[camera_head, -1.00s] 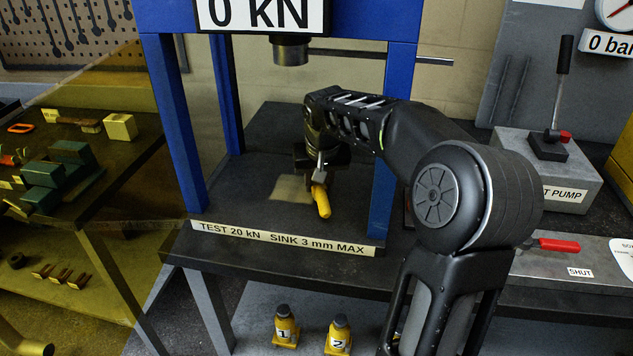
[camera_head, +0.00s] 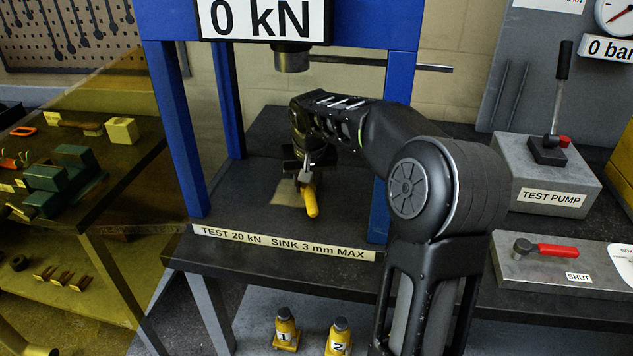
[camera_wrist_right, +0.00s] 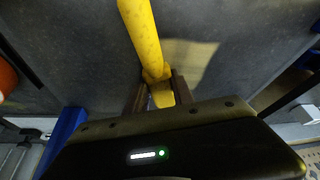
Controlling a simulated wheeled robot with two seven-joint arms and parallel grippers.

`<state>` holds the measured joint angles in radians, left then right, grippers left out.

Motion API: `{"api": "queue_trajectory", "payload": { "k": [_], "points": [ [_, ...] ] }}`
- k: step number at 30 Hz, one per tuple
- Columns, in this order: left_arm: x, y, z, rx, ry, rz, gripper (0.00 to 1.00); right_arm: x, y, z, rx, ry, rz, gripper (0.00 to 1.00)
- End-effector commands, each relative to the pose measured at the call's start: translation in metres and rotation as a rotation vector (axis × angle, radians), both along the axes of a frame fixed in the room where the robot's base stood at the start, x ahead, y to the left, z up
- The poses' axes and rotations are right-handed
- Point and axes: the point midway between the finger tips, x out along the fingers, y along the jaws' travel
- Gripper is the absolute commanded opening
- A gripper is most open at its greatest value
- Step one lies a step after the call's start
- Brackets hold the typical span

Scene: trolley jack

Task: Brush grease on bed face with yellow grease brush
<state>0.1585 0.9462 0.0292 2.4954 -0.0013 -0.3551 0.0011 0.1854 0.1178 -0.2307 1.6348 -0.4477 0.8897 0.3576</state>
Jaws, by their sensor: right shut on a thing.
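My right gripper (camera_head: 305,176) is shut on the yellow grease brush (camera_head: 311,200), low over the press bed inside the blue frame. The brush also shows in the right wrist view (camera_wrist_right: 144,38), held between the two fingers (camera_wrist_right: 156,92). Its yellow handle slants out of the jaws toward the front edge of the bed. The brush's bristles are hidden by the gripper. A pale tan patch (camera_head: 286,193) on the dark bed face (camera_head: 245,200) lies just left of the gripper. Whether the brush touches the bed, I cannot tell. My left gripper is not in view.
Blue press posts (camera_head: 177,130) stand on both sides of the bed, with a ram (camera_head: 292,60) above. A strip label (camera_head: 285,243) runs along the front edge. The test pump (camera_head: 545,175) and a red-handled valve (camera_head: 553,250) stand right.

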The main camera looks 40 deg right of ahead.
Motion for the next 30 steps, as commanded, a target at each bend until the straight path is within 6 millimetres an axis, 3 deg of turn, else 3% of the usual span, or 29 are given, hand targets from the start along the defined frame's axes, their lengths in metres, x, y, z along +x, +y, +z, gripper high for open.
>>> {"api": "queue_trajectory", "payload": {
  "k": [16,30],
  "points": [
    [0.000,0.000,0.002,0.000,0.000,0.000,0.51,0.009,0.006,0.001,0.000,-0.002,0.000,0.00],
    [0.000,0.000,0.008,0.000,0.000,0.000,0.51,0.035,0.024,0.000,-0.002,-0.002,0.000,0.00]
  ]
}}
